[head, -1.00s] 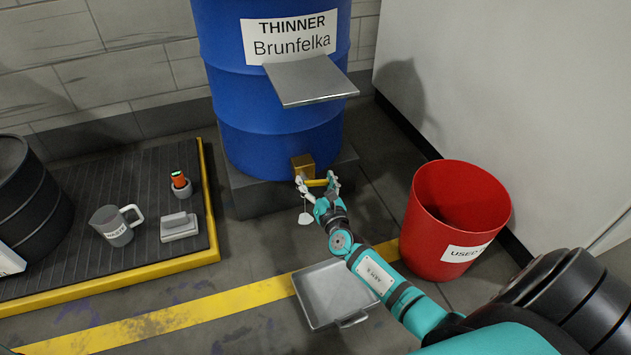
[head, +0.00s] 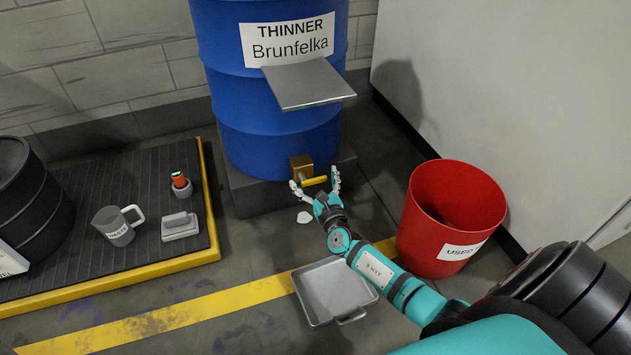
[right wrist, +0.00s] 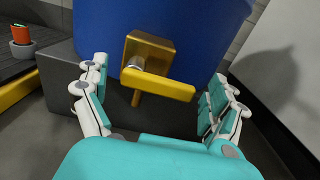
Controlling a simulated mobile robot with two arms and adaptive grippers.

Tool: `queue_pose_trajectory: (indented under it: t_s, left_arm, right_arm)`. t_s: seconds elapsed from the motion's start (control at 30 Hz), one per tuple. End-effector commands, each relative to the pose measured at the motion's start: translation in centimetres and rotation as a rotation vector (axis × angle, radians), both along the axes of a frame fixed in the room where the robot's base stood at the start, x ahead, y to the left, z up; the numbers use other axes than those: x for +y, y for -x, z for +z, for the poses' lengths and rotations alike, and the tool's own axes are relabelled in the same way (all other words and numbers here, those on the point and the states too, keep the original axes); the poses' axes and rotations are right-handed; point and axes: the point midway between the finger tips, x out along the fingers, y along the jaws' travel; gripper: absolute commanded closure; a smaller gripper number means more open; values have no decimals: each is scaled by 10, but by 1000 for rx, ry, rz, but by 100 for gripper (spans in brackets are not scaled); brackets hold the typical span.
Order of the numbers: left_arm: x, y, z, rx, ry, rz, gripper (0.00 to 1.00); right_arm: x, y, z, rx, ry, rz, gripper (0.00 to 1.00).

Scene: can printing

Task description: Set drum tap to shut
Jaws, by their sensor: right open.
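The blue drum (head: 268,130) labelled THINNER Brunfelka stands on a dark block against the back wall. Its brass tap (head: 301,166) sits low on the front and also shows in the right wrist view (right wrist: 147,52). The tap's yellow lever (head: 315,181) points sideways to the right, across the spout, and shows large in the right wrist view (right wrist: 157,84). My right gripper (head: 315,184) is open in front of the tap, its fingers spread to either side of the lever and apart from it in the right wrist view (right wrist: 160,100). My left gripper is out of view.
A grey metal tray (head: 334,291) lies on the floor below my right arm. A red bin (head: 424,225) stands to the right. A black pallet (head: 75,267) with a mug (head: 116,228) is at left. A metal shelf plate (head: 307,85) juts from the drum.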

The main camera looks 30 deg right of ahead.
Motion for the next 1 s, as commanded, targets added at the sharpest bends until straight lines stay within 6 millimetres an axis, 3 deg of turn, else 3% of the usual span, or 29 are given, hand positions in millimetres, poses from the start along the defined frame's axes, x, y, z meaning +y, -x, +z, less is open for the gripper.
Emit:
queue_pose_trajectory:
  t_s: [0.17, 0.63, 1.0]
  left_arm:
    - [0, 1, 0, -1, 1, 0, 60]
    - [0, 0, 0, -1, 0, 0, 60]
    - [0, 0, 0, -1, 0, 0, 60]
  right_arm:
    - [4, 15, -1, 1, -3, 1, 5]
    - [24, 103, -1, 3, 0, 1, 5]
    - [28, 117, 0, 0, 1, 0, 5]
